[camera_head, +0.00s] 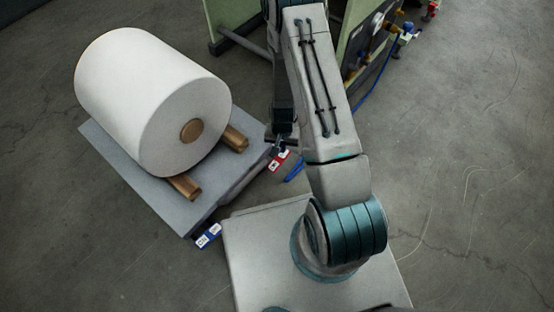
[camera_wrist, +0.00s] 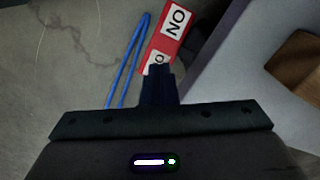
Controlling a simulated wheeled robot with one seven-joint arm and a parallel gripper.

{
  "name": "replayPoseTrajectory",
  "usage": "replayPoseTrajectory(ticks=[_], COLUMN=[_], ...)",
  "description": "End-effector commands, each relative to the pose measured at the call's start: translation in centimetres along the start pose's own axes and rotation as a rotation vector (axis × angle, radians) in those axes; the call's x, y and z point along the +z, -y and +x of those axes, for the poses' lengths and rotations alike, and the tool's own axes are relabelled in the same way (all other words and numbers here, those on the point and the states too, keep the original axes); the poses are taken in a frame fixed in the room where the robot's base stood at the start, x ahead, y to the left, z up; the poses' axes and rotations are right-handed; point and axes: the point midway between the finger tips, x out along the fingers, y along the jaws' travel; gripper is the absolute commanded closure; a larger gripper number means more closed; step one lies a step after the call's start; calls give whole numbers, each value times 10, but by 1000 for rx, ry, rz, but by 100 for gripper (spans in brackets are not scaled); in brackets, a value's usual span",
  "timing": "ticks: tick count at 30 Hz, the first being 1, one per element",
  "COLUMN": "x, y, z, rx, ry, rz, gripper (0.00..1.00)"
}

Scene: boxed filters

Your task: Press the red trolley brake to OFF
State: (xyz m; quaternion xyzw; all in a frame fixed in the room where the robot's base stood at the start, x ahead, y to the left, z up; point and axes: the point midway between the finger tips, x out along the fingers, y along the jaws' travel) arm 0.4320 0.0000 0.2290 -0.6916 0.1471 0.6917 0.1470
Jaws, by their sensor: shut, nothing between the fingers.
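The red trolley brake (camera_head: 279,160) sticks out from the right edge of the grey trolley (camera_head: 110,150). In the wrist view the red brake (camera_wrist: 154,49) shows a white label with the letters O and N at its far end. A second white label at its near end is partly hidden by my fingers; only an O shows. My gripper (camera_head: 279,146) is shut and empty, with its fingertips (camera_wrist: 160,70) over that near label. I cannot tell whether they touch the brake.
A large white roll (camera_head: 135,95) rests on wooden bars on the trolley. A blue pedal (camera_head: 208,236) sits at the trolley's near corner. A blue hose or loop (camera_head: 294,172) lies on the floor beside the red brake. A green machine (camera_head: 235,15) stands behind.

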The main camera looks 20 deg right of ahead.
Motion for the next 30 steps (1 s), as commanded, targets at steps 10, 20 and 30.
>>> replayPoseTrajectory(ticks=[10,20,30], x=[0,0,0], y=[0,0,0], z=[6,11,16], rx=[0,0,0], ry=[0,0,0], rz=[0,0,0], gripper=[100,100,100])
